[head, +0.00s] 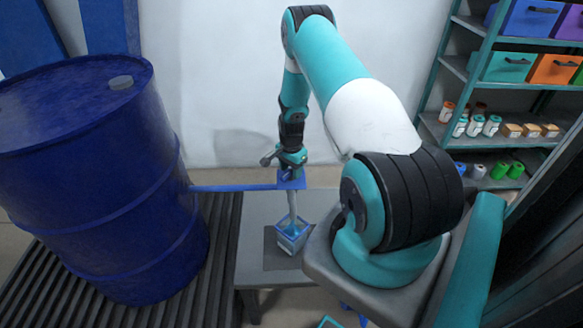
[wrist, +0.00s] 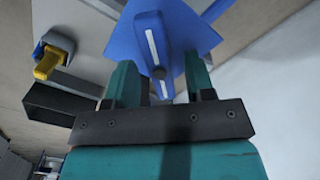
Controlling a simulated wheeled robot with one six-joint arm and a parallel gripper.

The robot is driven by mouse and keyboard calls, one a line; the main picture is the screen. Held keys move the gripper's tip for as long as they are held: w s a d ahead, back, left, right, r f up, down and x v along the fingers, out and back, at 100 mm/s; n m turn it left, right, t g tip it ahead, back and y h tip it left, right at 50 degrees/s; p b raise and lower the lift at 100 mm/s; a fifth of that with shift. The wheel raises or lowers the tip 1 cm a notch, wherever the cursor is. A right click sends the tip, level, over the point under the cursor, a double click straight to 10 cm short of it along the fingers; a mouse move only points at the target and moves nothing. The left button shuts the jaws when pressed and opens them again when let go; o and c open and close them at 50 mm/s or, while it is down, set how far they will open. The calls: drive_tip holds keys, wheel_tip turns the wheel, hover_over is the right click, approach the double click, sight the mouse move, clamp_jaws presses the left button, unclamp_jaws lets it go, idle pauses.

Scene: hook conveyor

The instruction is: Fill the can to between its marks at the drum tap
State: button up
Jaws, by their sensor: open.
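The blue drum (head: 95,180) stands at the left in the head view. A blue pipe (head: 235,187) runs from it to the tap (head: 291,181). A pale stream (head: 292,208) falls from the tap into the can (head: 291,240), an open, clear-sided box with a blue rim. Bluish liquid shows inside; its level against the marks is too small to read. My gripper (head: 291,156) is right above the tap. In the wrist view my gripper (wrist: 160,85) is open, its fingers on either side of a blue part with a white stripe (wrist: 150,45).
The can stands on a dark pad (head: 280,262) on a grey table (head: 255,225). The drum stands on a slatted rack (head: 220,245). Shelves (head: 500,90) with bins and small jars are at the right. A pale wall (head: 220,80) is behind.

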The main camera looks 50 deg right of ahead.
clamp_jaws()
idle(0.3)
drive_tip(key=m+b, duration=0.2)
drive_tip(key=m, duration=0.1)
drive_tip(key=shift+f+m+b, duration=0.15)
drive_tip(key=shift+m+b, duration=0.15)
drive_tip(key=shift+b, duration=0.05)
drive_tip(key=shift+m+b, duration=1.1)
drive_tip(key=shift+m, duration=1.4)
unclamp_jaws()
